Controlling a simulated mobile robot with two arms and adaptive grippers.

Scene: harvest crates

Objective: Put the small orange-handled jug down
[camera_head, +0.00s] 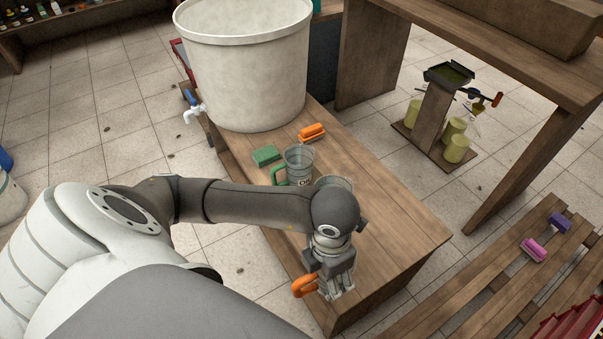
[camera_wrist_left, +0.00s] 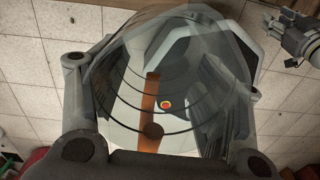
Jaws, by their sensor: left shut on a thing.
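My left gripper (camera_head: 337,290) is shut on the small orange-handled jug, pointing down at the near end of the wooden bench. In the head view the orange handle (camera_head: 304,286) sticks out left of the fingers, and the gripper hides most of the body. In the left wrist view the clear jug (camera_wrist_left: 190,85) with dark rings fills the space between the fingers. Its orange handle shows through the wall. I cannot tell whether its base touches anything. A grey gripper-like part, probably my right gripper (camera_wrist_left: 292,38), shows at the upper right edge of the wrist view.
The wooden bench (camera_head: 405,232) carries a big white tub (camera_head: 245,80), a green-handled jug (camera_head: 300,163), another clear vessel (camera_head: 340,183) partly behind my arm, a green block (camera_head: 266,155) and an orange brush (camera_head: 312,131). The bench's right side is clear. A slatted bench (camera_head: 480,285) stands right.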

